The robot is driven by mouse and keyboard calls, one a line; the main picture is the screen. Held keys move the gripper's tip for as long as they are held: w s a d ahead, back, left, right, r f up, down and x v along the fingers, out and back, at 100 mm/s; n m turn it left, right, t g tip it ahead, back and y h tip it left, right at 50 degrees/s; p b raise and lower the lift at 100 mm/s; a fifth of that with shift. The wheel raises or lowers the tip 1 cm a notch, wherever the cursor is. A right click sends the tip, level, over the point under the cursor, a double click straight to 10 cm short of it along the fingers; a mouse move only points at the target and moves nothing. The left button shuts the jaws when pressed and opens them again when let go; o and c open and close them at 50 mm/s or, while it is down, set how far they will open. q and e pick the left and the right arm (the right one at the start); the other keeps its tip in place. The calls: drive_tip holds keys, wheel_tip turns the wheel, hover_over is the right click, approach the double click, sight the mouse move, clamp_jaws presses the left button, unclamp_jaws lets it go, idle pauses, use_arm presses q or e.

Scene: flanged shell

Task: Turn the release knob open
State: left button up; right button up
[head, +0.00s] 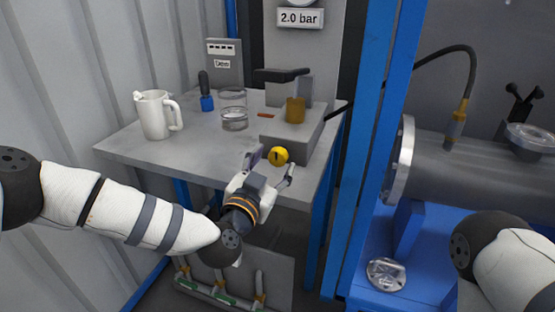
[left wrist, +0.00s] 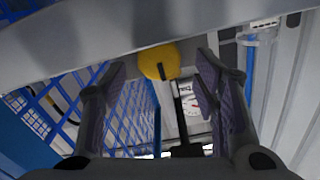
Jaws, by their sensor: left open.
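The release knob looks like a small yellow round knob (head: 278,156) on the front of a grey block (head: 307,137) on the table. In the left wrist view the yellow knob (left wrist: 159,61) is at the upper middle, beyond and between the fingertips. My left gripper (head: 271,163) is open at the front edge of the table, with its fingers pointing toward the knob. In the left wrist view its fingers (left wrist: 162,75) stand apart with nothing between them that I can see gripped. My right gripper is not in view; only part of my right arm shows at the lower right.
The grey table (head: 205,150) holds a white jug (head: 156,117), a clear glass (head: 233,112) and a blue-based tool (head: 206,101). A lever handle (head: 281,75) is above the block. A blue post (head: 374,130) and a grey flanged cylinder (head: 440,165) stand to the right.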

sight(275, 158)
use_arm(q)
drive_tip(key=x, duration=0.3)
drive_tip(key=shift+w+d, duration=0.1)
drive_tip(key=shift+w, duration=0.05)
drive_tip(key=shift+c, duration=0.2)
drive_tip(key=c, duration=1.1)
drive_tip(key=shift+n, duration=3.4)
